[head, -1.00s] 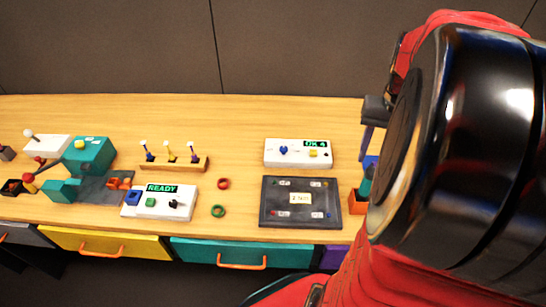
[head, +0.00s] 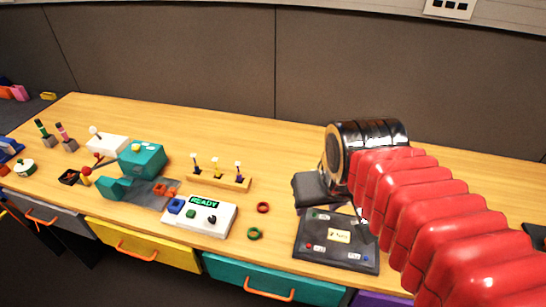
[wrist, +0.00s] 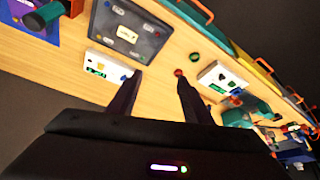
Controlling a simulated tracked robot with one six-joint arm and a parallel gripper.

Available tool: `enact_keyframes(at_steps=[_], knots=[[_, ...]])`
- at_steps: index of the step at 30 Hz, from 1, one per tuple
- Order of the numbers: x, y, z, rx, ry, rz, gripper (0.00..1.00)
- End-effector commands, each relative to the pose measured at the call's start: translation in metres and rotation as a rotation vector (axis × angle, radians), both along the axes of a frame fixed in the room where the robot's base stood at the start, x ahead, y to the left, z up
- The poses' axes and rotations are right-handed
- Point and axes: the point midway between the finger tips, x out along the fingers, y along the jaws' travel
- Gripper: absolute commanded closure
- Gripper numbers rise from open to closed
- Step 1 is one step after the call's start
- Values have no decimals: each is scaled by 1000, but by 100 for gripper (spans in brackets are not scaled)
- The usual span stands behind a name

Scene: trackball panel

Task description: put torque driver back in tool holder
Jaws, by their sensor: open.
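A dark green handled tool (wrist: 40,18), possibly the torque driver, lies over a purple patch at the upper left of the wrist view. An orange block (wrist: 76,6), possibly the tool holder, is cut by the top edge beside it. I cannot tell whether they touch. My gripper (wrist: 160,78) is open and empty, above the table between a white panel (wrist: 110,68) and a red ring (wrist: 178,72). The tool lies well left of the fingers in that view. In the head view my arm covers the right of the table, and neither tool nor orange block shows.
A dark grey panel (head: 338,238) lies below my wrist. A READY box (head: 200,215), a green ring (head: 255,233), a peg rack (head: 218,181) and a teal machine (head: 142,160) stand to the left. The table's back strip is clear left of my arm.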

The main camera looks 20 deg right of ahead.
Motion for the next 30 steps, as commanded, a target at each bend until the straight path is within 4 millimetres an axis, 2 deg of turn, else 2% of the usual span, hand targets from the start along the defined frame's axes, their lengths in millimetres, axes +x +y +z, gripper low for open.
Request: enact_keyframes(at_steps=[1,3,7,24,30], knots=[[-4,13,0,-1,-23,38,55],[-8,26,0,-1,-46,76,55],[-13,40,0,2,-75,118,55],[-14,43,-1,4,-79,124,55],[-14,43,-1,3,-79,124,69]])
